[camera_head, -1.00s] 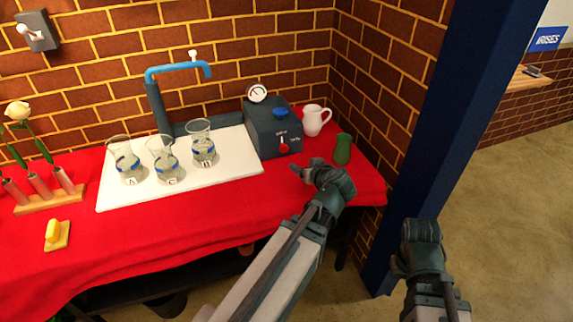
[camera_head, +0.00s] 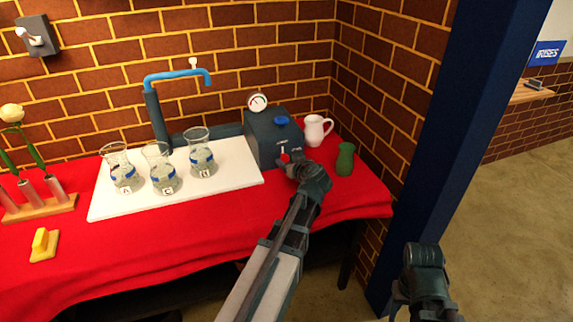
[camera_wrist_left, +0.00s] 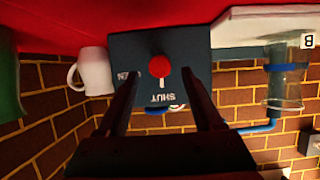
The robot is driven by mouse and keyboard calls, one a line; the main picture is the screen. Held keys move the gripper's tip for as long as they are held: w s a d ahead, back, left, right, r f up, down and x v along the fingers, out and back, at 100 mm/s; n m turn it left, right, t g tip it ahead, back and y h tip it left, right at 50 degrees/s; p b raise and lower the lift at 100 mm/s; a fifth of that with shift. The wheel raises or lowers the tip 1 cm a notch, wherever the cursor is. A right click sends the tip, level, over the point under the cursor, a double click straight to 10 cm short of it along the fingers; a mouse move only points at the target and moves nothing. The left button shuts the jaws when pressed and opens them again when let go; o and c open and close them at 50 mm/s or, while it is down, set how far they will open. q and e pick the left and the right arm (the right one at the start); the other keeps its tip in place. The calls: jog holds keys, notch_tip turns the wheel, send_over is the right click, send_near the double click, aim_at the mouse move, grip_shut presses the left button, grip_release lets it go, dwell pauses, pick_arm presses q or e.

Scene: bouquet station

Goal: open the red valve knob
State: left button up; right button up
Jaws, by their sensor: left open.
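The red valve knob (camera_wrist_left: 159,66) is on the front of a dark blue-grey box (camera_head: 265,136). In the left wrist view, which is upside down, its white pointer line points at the word SHUT. In the head view the knob (camera_head: 284,158) is small and partly hidden by my left gripper. My left gripper (camera_head: 286,167) is open in front of the box, its two fingers on either side of the knob in the wrist view. I cannot tell whether they touch it. My right gripper (camera_head: 424,262) is low at the right, away from the table; its fingers are unclear.
A white jug (camera_head: 315,130) and a green vase (camera_head: 345,160) stand right of the box. Several labelled flasks stand on a white board (camera_head: 225,187) to its left, under a blue tap (camera_head: 177,74). The red cloth (camera_head: 190,225) in front is mostly clear.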

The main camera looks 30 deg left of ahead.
aim_at(284, 155)
pick_arm(q)
jog(key=shift+b+x, duration=0.4)
jog(key=shift+x, duration=1.05)
grip_shut()
